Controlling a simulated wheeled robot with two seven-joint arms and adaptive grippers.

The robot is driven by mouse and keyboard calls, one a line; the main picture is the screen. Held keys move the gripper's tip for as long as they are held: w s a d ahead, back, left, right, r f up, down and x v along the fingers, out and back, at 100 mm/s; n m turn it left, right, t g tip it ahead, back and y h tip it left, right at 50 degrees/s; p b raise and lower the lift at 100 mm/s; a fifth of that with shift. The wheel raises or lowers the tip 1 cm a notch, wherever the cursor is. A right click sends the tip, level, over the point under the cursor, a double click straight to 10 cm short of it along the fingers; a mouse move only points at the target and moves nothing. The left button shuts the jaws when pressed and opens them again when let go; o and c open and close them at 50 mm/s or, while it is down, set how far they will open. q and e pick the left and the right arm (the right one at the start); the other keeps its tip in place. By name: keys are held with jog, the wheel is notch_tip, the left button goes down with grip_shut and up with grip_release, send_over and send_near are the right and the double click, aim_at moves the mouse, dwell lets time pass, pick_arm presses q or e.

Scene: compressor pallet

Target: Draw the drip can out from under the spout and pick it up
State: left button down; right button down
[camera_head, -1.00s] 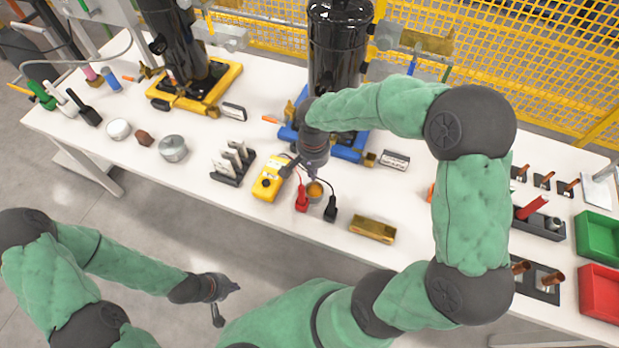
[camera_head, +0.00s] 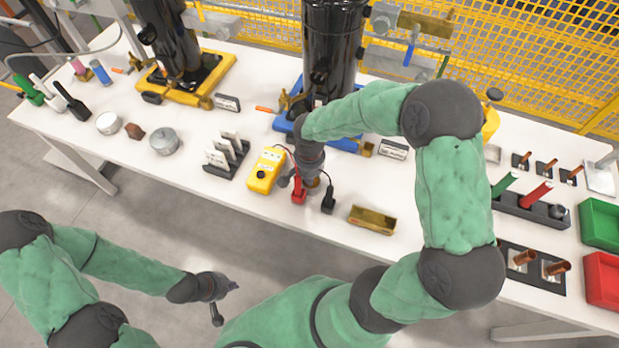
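My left gripper (camera_head: 227,301) is open and empty, in front of the table over the floor.
A yellow meter (camera_head: 265,171) with red and black clamps (camera_head: 328,201) stands close beside the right gripper. A brass tray (camera_head: 372,219) lies to the right. A black rack with white plates (camera_head: 226,157) is left. Green (camera_head: 600,222) and red (camera_head: 602,280) bins are far right.

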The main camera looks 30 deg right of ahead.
jog(key=w+d, duration=0.4)
jog(key=shift+w+d, duration=0.1)
jog(key=shift+w, duration=0.1)
dwell(0.4)
notch_tip(320, 180, up, 10)
jog(key=p, duration=0.7)
